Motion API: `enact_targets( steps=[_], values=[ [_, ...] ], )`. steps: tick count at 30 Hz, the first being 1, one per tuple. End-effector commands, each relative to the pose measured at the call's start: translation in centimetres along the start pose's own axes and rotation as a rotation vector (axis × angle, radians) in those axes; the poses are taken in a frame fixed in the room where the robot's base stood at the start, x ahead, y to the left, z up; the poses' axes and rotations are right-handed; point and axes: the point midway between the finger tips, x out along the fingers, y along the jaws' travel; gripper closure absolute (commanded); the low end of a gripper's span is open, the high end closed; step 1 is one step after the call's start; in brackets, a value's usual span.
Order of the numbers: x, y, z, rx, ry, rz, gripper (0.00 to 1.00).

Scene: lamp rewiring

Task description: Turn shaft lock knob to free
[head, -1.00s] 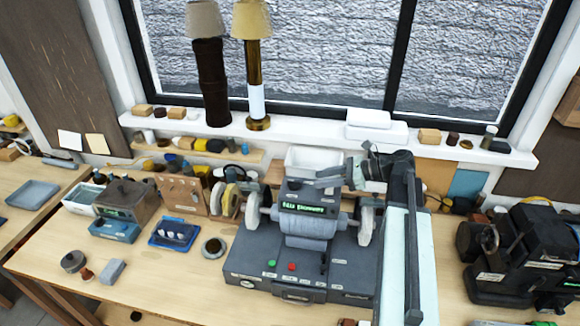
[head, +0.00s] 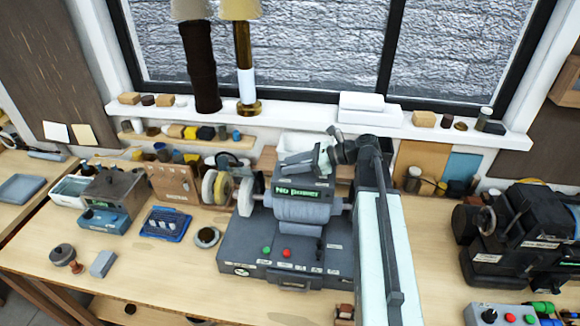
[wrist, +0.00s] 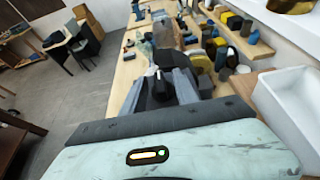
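The grey bench machine (head: 240,251) stands mid-bench with a lit green display (head: 298,192), a wheel at its left and green and red buttons in front. A small black upright lever or knob (head: 319,251) sits on its front deck, right of the red button; I cannot tell if it is the shaft lock knob or read its setting.
A white bin (head: 290,141) stands behind the machine. Two lamps (head: 247,70) stand on the windowsill. A blue tray (head: 167,224) and a round dish (head: 207,237) lie left of the machine. A black machine (head: 520,235) is at right.

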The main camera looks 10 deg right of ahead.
Motion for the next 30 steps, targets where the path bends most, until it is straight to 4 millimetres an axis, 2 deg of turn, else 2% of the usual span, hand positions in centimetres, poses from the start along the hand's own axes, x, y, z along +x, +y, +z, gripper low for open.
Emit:
enact_targets(
  steps=[1,2,5,6,8,9,17,30],
  values=[
    [0.0,0.0,0.0,0.000,0.000,0.000,0.65],
    [0.0,0.0,0.0,0.000,0.000,0.000,0.70],
    [0.0,0.0,0.0,0.000,0.000,0.000,0.98],
    [0.0,0.0,0.0,0.000,0.000,0.000,1.00],
    [0.0,0.0,0.0,0.000,0.000,0.000,1.00],
    [0.7,0.4,0.3,-0.002,0.000,0.004,1.00],
    [0.3,-0.2,0.2,-0.019,-0.001,0.043,1.00],
    [0.3,-0.9,0.2,-0.126,-0.001,0.301,1.00]
  ],
)
